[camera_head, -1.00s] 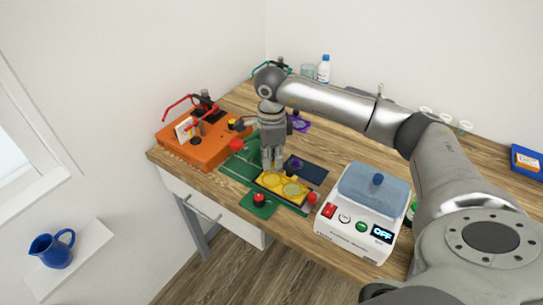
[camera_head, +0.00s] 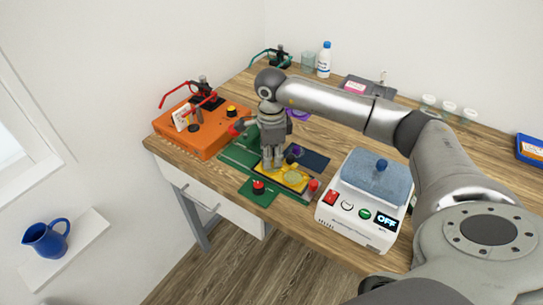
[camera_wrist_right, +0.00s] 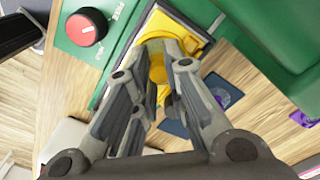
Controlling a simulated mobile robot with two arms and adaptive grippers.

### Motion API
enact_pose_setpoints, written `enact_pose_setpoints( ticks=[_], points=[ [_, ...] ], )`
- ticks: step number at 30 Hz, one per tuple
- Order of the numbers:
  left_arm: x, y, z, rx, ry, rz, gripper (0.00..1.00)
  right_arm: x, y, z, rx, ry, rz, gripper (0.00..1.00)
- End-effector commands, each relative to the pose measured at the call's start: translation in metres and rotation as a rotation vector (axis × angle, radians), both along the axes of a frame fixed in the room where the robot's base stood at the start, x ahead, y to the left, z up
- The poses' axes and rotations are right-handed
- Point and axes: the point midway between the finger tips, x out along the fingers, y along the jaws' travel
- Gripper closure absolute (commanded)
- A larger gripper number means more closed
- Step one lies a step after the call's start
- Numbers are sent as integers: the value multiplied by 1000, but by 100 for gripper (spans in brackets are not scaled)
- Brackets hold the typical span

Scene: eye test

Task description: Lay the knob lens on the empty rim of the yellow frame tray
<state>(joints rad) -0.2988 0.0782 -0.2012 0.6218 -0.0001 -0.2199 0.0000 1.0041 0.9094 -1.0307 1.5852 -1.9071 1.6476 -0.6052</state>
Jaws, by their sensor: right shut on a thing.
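My right gripper (camera_head: 273,166) points down at the left part of the yellow frame tray (camera_head: 298,187), with its fingertips low, at about tray height. It is shut on a small yellow piece (camera_wrist_right: 158,70), seemingly the knob lens, seen between the fingers in the wrist view. The fingers hide most of it and the rim beneath, so I cannot tell whether it touches the tray. A pale lens (camera_head: 292,176) sits in the tray's right rim. The tray's yellow edge also shows beyond the fingers in the wrist view (camera_wrist_right: 165,25). My left gripper is not in view.
A dark blue mat (camera_head: 315,162) with a purple piece (camera_head: 297,151) lies behind the tray. A green panel with a red knob (camera_head: 258,186) is in front. An orange box (camera_head: 205,139) stands left, a white device reading OFF (camera_head: 350,226) right.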

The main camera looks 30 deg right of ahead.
Motion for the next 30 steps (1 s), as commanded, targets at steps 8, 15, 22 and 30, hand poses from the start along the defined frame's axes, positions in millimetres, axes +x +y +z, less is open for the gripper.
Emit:
enact_pose_setpoints(
  ticks=[8,15,22,30],
  points=[
    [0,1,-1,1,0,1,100,0,0,-1,0,0,0,98],
    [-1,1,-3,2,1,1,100,0,0,-4,0,0,0,98],
    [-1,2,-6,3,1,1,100,0,0,-6,0,0,0,98],
    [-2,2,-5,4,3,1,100,0,0,-6,0,0,0,62]
  ],
)
